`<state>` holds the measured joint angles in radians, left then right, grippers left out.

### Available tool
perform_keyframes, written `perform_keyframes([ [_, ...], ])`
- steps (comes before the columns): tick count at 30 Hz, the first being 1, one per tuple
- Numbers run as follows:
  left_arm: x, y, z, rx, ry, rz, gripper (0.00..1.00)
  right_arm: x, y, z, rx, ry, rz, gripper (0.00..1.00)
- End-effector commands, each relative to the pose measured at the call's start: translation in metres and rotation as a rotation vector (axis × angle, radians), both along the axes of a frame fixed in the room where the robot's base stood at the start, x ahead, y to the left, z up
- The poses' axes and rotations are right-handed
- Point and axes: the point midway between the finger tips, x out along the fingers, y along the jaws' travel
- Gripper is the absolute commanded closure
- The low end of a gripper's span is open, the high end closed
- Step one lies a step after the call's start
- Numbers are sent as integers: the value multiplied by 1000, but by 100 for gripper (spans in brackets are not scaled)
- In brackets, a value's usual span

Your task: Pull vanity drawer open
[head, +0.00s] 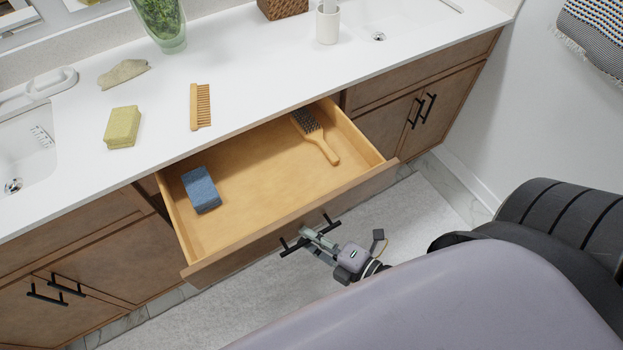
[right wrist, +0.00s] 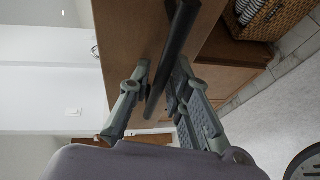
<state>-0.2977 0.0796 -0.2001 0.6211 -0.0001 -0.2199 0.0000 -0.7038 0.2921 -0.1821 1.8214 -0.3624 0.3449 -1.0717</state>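The vanity drawer (head: 243,236) is pulled well out of the cabinet, its inside exposed. A blue sponge (head: 201,189) lies at its left and a wooden hairbrush (head: 316,136) at its back right. The drawer's black bar handle (head: 292,247) is on its front. My right gripper (head: 315,238) is at this handle. In the right wrist view, the fingers (right wrist: 162,66) stand apart on either side of the black handle (right wrist: 173,60), with a gap visible beside the bar. My left gripper is not in view.
The white countertop (head: 262,83) holds a yellow sponge (head: 122,127), a wooden comb (head: 200,106), a glass vase (head: 162,24) and a white cup (head: 327,24). Closed cabinet doors flank the drawer. A pale rug (head: 230,309) covers the floor in front.

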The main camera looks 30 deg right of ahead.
Motion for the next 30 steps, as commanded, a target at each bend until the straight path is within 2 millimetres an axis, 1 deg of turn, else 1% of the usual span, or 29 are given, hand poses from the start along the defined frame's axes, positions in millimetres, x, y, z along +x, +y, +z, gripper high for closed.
perform_keyframes([
  [5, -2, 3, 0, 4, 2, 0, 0, 0, 0, 0, -1, 0, 1, 82],
  [8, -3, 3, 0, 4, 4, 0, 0, -5, -2, 1, -1, 0, 1, 82],
  [11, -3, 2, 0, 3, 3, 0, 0, -17, -8, 3, -2, 2, 0, 82],
  [21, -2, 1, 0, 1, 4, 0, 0, -81, -37, 15, -1, 4, 0, 82],
  [24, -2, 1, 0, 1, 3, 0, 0, -94, -43, 18, -1, 3, -1, 82],
  [27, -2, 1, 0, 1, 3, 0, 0, -102, -47, 20, -1, 2, -1, 82],
  [30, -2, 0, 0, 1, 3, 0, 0, -106, -49, 22, -1, 0, 0, 82],
])
